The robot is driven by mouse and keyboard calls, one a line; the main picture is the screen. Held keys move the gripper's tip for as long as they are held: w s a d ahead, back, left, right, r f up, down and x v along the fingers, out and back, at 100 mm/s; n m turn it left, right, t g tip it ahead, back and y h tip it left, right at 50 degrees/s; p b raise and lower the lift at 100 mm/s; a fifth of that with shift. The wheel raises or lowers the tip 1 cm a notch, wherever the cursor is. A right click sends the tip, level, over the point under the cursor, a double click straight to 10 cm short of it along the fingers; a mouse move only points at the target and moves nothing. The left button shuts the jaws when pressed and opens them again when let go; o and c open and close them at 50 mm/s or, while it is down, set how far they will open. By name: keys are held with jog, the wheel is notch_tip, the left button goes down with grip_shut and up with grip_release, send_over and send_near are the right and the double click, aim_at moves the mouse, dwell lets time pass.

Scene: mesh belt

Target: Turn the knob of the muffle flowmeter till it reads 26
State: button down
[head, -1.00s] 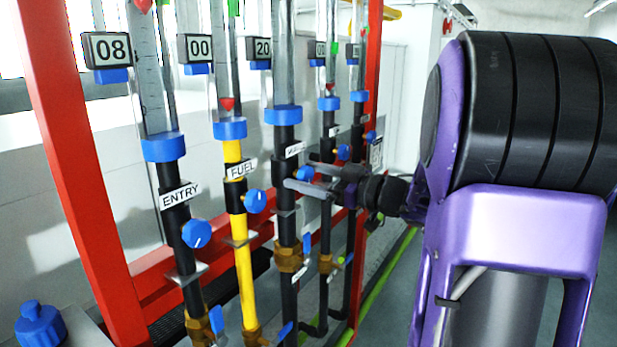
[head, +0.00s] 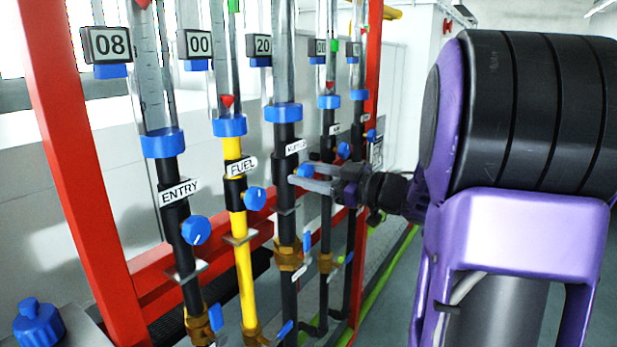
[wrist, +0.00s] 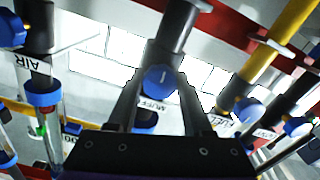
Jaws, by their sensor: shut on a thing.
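The muffle flowmeter is the third pipe (head: 285,220) from the left, black, with a partly hidden white label (head: 296,147) and a display (head: 261,46) reading 20. Its round blue knob (wrist: 160,80) with a white mark shows in the wrist view between my two fingers. In the head view my gripper (head: 297,176) reaches in from the right, and its fingers are at the knob, mostly covering it. My gripper is shut on the knob. In the wrist view the label (wrist: 153,105) is partly readable behind the fingers.
More flowmeters stand behind to the right. A red frame post (head: 75,150) rises at the left. A blue-capped object (head: 38,322) is at the lower left.

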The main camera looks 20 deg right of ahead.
jog(key=n+b, duration=0.1)
jog(key=n, duration=0.3)
jog(key=shift+n, duration=2.7)
jog(key=shift+c, duration=1.5)
grip_release()
jog(key=v, duration=1.7)
jog(key=shift+s, duration=0.25)
jog(key=shift+d, duration=0.15)
